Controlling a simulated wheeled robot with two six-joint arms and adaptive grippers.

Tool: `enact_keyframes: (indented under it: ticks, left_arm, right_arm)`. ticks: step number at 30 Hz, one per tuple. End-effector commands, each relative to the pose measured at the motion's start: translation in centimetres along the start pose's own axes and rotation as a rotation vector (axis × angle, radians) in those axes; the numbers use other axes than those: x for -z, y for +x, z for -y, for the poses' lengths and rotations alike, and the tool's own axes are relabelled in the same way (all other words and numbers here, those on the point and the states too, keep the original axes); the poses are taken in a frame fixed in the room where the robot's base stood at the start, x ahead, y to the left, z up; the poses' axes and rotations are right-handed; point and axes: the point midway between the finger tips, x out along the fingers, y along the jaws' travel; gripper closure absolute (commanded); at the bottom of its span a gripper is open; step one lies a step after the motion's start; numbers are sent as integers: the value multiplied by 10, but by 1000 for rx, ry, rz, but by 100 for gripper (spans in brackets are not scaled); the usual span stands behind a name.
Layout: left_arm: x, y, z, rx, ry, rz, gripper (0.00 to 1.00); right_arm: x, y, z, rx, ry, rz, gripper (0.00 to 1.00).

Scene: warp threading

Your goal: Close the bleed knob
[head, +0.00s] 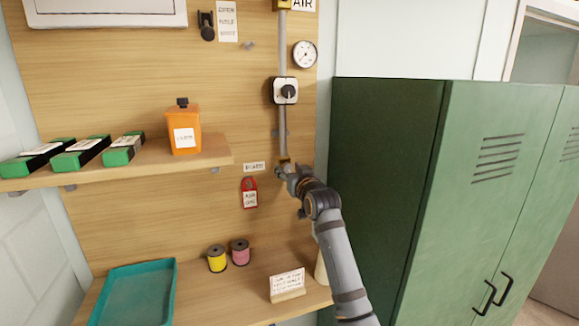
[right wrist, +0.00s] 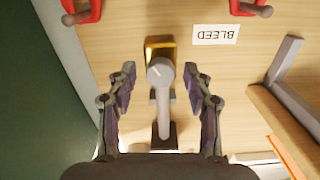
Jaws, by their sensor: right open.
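The bleed knob (right wrist: 160,71) is a small round grey knob on a brass fitting (right wrist: 158,47), set on the grey pipe. It shows in the middle of the right wrist view. My right gripper (right wrist: 160,78) is open, with one finger on each side of the knob and visible gaps, so no contact shows. In the head view my right gripper (head: 285,172) is at the lower end of the pipe, just right of the "BLEED" label (head: 254,167), and hides most of the knob. The label shows upside down in the right wrist view (right wrist: 216,35). My left gripper is not in view.
Above are a black rotary switch (head: 287,92) and a round gauge (head: 305,54). A red tag (head: 250,194) hangs left of my gripper. A shelf (head: 215,152) holds an orange container (head: 183,118). Green lockers (head: 470,210) stand close on the right.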

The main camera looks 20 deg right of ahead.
Motion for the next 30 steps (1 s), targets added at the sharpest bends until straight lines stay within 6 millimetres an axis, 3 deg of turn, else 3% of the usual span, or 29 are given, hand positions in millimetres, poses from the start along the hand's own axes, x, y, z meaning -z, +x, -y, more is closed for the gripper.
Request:
enact_keyframes:
  ticks: [5,16,30]
  left_arm:
    - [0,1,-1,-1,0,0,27]
    - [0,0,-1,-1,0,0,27]
    - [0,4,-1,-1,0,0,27]
  right_arm:
    - [0,0,0,0,0,0,51]
    - [0,0,0,0,1,0,100]
    - [-1,0,0,0,-121,0,100]
